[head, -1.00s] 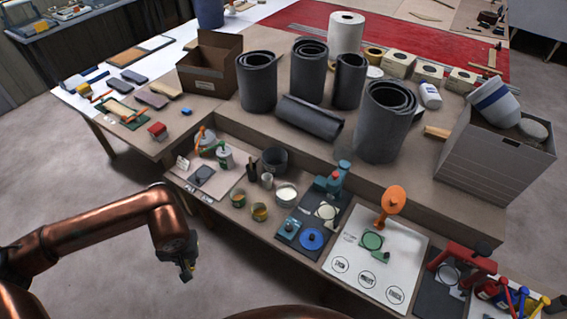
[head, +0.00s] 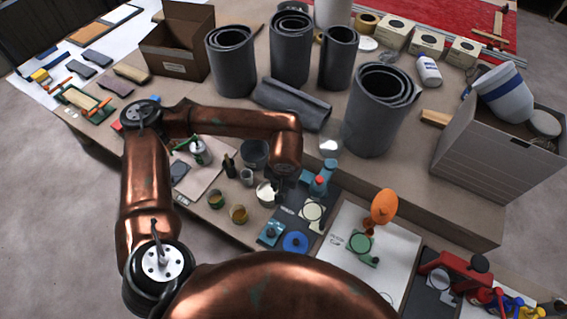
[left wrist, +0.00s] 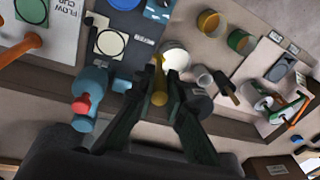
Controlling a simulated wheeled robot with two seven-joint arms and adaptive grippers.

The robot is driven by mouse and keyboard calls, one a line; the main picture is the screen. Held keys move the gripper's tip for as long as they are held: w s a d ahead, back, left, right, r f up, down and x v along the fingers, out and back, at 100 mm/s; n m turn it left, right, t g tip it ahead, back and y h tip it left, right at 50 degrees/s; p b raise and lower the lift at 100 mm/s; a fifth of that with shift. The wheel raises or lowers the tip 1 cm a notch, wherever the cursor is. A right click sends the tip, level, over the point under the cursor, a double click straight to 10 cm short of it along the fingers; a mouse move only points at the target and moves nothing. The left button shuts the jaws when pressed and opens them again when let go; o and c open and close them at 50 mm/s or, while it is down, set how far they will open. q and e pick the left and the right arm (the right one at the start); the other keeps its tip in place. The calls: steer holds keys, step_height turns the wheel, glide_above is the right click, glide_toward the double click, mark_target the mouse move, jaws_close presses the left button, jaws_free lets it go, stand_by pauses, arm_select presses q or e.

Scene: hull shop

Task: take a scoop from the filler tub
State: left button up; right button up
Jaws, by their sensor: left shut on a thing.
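The filler tub (head: 264,194) is a small round tub with pale contents on the lower bench shelf, partly hidden by my left gripper in the head view. In the left wrist view its white contents (left wrist: 176,58) show just beyond the fingers. My left gripper (head: 279,194) is over the tub's right side, pointing down. In the wrist view the gripper (left wrist: 158,98) is shut on a slim yellow-brown handle (left wrist: 159,84). The handle's far end reaches close to the tub's rim; whether it touches the filler I cannot tell. My right gripper is not in view.
A dark pot (head: 255,153), a grey cup (head: 246,177) and two small tins (head: 238,214) crowd the tub. A teal press (head: 320,180) stands close on the right. Grey rolls (head: 380,110) stand on the raised bench behind. A white board (head: 345,225) lies further right.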

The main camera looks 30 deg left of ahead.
arm_select(q)
steer(key=w+a+f+n+p, duration=0.7)
steer(key=a+f, duration=0.2)
steer(key=a, duration=0.1)
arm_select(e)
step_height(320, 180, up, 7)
arm_select(q)
step_height(320, 180, down, 12)
steer(key=b, duration=0.8)
steer(key=shift+d+r+h, duration=0.2)
steer(key=shift+h, duration=0.1)
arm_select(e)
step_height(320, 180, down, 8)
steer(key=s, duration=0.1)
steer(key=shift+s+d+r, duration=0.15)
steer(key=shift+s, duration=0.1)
arm_select(q)
steer(key=shift+d, duration=0.15)
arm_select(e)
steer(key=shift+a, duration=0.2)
